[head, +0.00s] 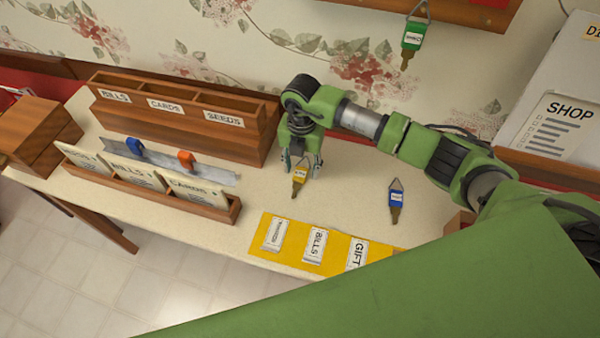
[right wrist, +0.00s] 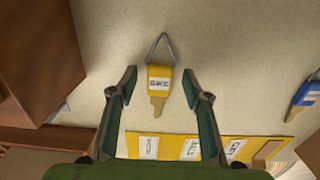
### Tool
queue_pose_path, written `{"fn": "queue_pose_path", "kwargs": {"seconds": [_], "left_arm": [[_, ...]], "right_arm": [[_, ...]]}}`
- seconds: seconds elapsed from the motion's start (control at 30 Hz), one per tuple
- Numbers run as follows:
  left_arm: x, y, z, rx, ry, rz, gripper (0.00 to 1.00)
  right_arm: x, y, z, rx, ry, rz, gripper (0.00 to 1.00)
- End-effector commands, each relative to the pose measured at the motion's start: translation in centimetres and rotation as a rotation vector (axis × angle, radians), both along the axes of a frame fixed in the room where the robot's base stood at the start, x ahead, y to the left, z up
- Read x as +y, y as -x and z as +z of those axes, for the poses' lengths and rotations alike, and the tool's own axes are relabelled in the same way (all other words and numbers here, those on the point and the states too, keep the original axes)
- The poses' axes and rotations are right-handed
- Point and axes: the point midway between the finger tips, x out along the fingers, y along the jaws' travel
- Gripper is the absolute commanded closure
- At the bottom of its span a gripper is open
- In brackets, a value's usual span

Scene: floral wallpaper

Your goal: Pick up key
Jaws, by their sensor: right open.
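A key with a yellow tag (head: 299,176) and a wire loop lies on the cream table, also seen in the right wrist view (right wrist: 159,82). My right gripper (head: 303,168) is open, pointing down just above this key. In the right wrist view the open fingers (right wrist: 159,85) stand on either side of the yellow tag, with gaps to both. A key with a blue tag (head: 396,197) lies to the right on the table, and a key with a green tag (head: 413,39) hangs on the wall. My left gripper is not in view.
A wooden box labelled bills, cards and seeds (head: 180,103) stands behind and left of the gripper. A card tray (head: 225,213) stands at front left. A yellow strip with labels (head: 338,245) lies in front. A shop box (head: 553,105) stands at right.

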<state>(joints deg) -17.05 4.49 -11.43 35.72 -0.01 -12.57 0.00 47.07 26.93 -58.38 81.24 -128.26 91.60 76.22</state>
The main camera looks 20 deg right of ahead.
Motion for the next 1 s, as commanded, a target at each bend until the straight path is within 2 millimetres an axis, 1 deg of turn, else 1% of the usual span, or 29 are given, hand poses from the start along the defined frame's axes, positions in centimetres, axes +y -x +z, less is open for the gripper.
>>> {"fn": "queue_pose_path", "kwargs": {"seconds": [0.03, 0.1, 0.2, 0.23, 0.27, 0.3, 0.37, 0.4, 0.77, 0.87, 0.93, 1.0], "left_arm": [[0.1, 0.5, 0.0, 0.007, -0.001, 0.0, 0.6], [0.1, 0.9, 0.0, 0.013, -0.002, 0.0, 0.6], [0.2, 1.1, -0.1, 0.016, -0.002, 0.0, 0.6], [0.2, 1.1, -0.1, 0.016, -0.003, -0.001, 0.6], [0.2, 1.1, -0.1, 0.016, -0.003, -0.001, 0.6], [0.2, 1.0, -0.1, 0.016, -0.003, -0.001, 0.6], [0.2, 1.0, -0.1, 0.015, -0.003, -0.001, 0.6], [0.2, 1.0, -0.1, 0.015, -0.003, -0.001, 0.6], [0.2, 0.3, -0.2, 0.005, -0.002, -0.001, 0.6], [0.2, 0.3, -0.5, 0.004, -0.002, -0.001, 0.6], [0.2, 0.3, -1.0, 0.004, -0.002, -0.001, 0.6], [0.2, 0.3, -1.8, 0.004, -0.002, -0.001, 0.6]], "right_arm": [[0.0, 0.0, -0.1, 0.0, 0.0, 0.0, 0.56], [0.0, 0.0, -0.2, -0.001, -0.001, 0.001, 0.56], [0.0, 0.0, -0.2, -0.001, -0.001, 0.001, 0.56], [0.0, 0.0, -0.2, -0.001, -0.001, 0.001, 0.58], [0.0, 0.0, -0.2, -0.001, -0.001, 0.001, 0.66], [0.0, 0.0, -0.2, -0.001, -0.001, 0.001, 0.76], [0.0, 0.0, -0.2, -0.001, -0.001, 0.001, 0.92], [0.0, 0.0, -0.2, -0.001, -0.001, 0.001, 0.95], [0.0, -0.1, 0.0, -0.001, 0.0, 0.001, 0.95], [0.0, -0.1, 0.5, -0.003, -0.001, 0.002, 0.95], [0.1, -0.1, 1.2, -0.004, -0.002, 0.002, 0.95], [0.0, -0.2, 2.3, -0.007, -0.001, 0.002, 0.95]]}}
